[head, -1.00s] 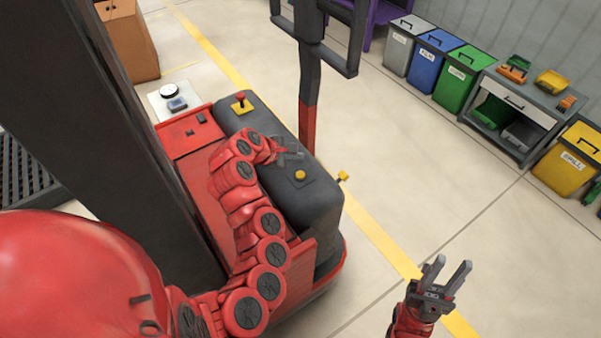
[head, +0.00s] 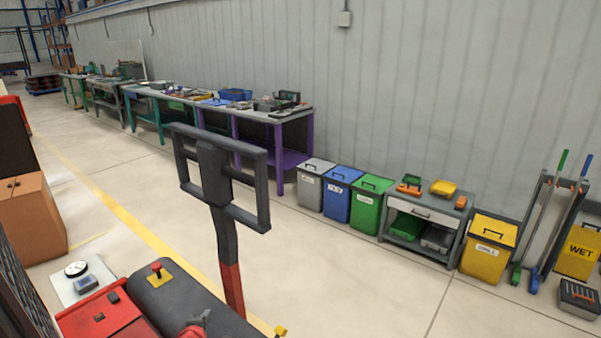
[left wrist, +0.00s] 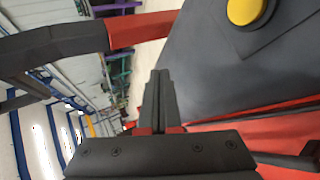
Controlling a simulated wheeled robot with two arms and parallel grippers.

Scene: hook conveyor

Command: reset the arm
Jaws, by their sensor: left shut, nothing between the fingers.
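My left gripper (head: 203,318) shows only in small part at the bottom edge of the head view, over the dark housing (head: 180,300) of a red truck. In the left wrist view its two fingers (left wrist: 158,95) lie together, shut, with nothing between them. They point toward the dark housing (left wrist: 235,70) there, which carries a yellow round button (left wrist: 243,11). I cannot tell whether the fingertips touch it. Most of my left arm is below the head view. My right gripper is out of view.
The truck's upright black handle (head: 213,175) on its red-and-black post stands close by. A red-topped button (head: 157,269) sits on the housing. Grey, blue and green bins (head: 370,203) and workbenches (head: 270,120) line the wall. The floor (head: 340,270) between is clear.

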